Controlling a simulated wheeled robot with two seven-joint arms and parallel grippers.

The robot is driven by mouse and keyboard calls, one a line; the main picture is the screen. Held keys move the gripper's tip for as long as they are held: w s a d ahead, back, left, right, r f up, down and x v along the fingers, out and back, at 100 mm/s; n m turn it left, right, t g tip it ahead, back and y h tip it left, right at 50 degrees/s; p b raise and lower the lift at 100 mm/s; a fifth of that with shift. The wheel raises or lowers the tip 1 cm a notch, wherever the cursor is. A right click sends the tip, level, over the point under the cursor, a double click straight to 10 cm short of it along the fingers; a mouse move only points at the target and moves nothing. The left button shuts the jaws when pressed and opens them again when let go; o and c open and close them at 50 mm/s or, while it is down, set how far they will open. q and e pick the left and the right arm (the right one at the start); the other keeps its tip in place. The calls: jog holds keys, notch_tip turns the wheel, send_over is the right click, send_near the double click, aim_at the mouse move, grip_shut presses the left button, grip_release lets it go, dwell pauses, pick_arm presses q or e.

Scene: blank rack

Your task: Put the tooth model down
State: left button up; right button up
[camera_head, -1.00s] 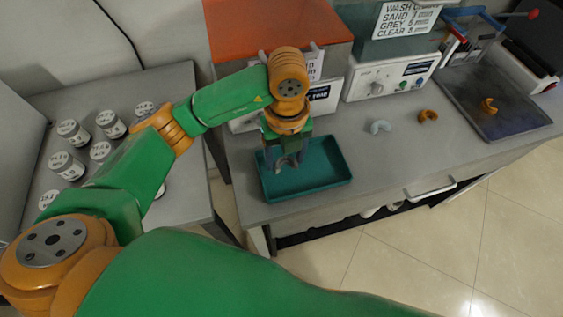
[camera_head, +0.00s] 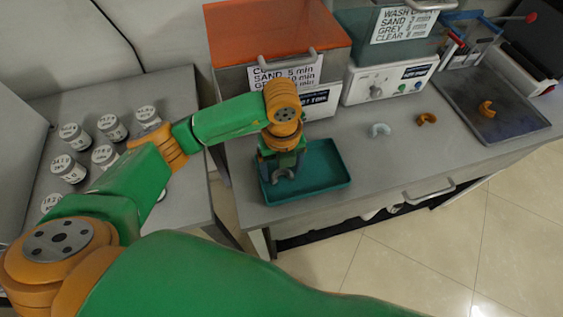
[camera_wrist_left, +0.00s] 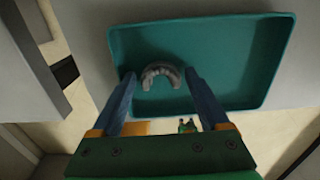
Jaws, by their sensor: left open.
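My left gripper (camera_wrist_left: 160,76) is open, with one fingertip on each side of the model. Whether a finger still touches it I cannot tell. In the head view the left gripper (camera_head: 279,168) reaches down into the left part of the teal tray (camera_head: 325,183), and the model (camera_head: 285,174) shows small and partly hidden at its fingers.
A pale blue model (camera_head: 380,130) and an orange model (camera_head: 427,118) lie on the counter right of the tray. Another orange model (camera_head: 487,110) lies on a dark plate (camera_head: 515,123). An orange-lidded box (camera_head: 275,35) stands behind my arm. Several jars (camera_head: 112,127) stand on the left table.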

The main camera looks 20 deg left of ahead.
aim_at(282, 177)
pick_arm(q)
jog(key=shift+r, duration=0.55)
notch_tip(282, 177, up, 11)
jog(key=shift+p, duration=0.35)
